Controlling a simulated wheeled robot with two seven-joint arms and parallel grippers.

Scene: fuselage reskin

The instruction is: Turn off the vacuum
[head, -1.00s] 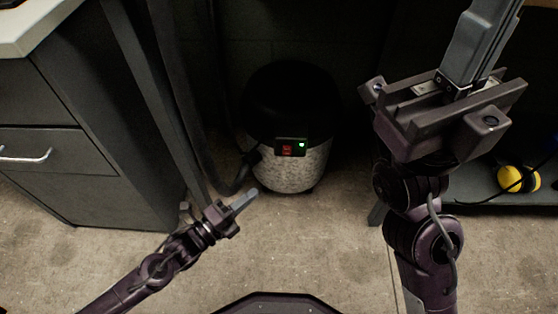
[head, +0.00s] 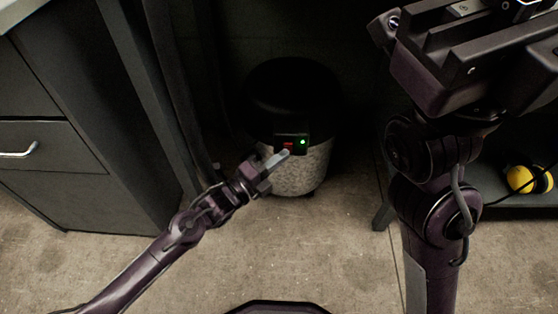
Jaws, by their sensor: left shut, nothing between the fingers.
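The vacuum (head: 298,172) is a drum with a black top and a speckled light body, standing on the floor at the back middle. My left gripper (head: 279,157) is shut and empty. Its fingertips overlap the lower edge of the panel in the picture, just below the red switch; I cannot tell whether they touch it. My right gripper (head: 478,40) is raised at the upper right, its fingers cut off by the picture's top edge.
A dark drawer cabinet (head: 85,190) stands at the left, with dark upright posts beside it. At the right is a low shelf with yellow ear muffs (head: 528,179). The concrete floor (head: 330,245) in front of the vacuum is clear.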

